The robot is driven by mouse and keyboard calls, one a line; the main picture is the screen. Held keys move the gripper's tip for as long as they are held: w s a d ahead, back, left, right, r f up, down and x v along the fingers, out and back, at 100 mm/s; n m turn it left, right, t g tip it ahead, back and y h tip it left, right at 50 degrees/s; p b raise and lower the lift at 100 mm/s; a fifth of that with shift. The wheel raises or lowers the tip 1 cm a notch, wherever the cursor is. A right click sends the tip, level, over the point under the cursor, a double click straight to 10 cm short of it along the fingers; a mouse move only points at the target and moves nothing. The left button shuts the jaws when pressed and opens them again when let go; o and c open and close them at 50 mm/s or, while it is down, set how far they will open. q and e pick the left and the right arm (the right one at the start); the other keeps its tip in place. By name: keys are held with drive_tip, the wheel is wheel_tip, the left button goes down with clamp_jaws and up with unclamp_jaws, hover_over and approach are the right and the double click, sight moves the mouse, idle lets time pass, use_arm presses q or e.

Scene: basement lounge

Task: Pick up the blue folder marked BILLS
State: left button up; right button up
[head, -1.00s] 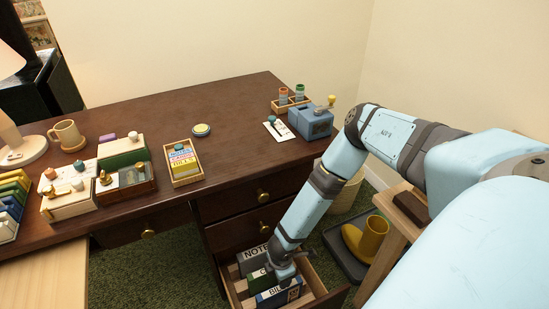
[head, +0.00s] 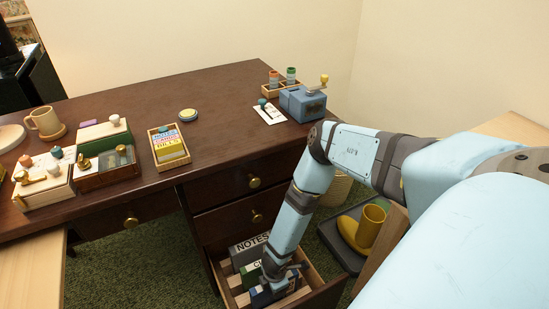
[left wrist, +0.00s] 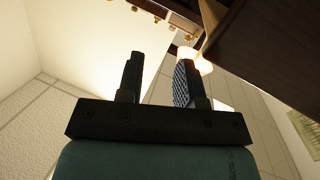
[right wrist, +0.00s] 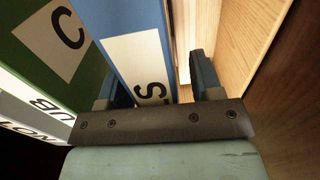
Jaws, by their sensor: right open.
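The blue folder (head: 263,297) stands in the open bottom drawer, in front of a green folder. It is partly hidden by my right gripper (head: 279,279) in the head view. In the right wrist view the blue folder (right wrist: 133,45) shows a white label with only its end letter S readable. My right gripper (right wrist: 155,88) is open, one finger near the green-blue border and the other on the folder's far side, beside the wooden drawer wall. I cannot tell whether the fingers touch it. My left gripper (left wrist: 160,80) is open and empty, outside the head view.
The green folder (head: 247,276) and a grey folder marked NOTES (head: 247,251) stand behind in the drawer (head: 322,290). The dark desk (head: 215,95) carries boxes, a mug and a card tray.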

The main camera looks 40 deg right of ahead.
drive_tip(key=shift+r, duration=0.1)
clamp_jaws()
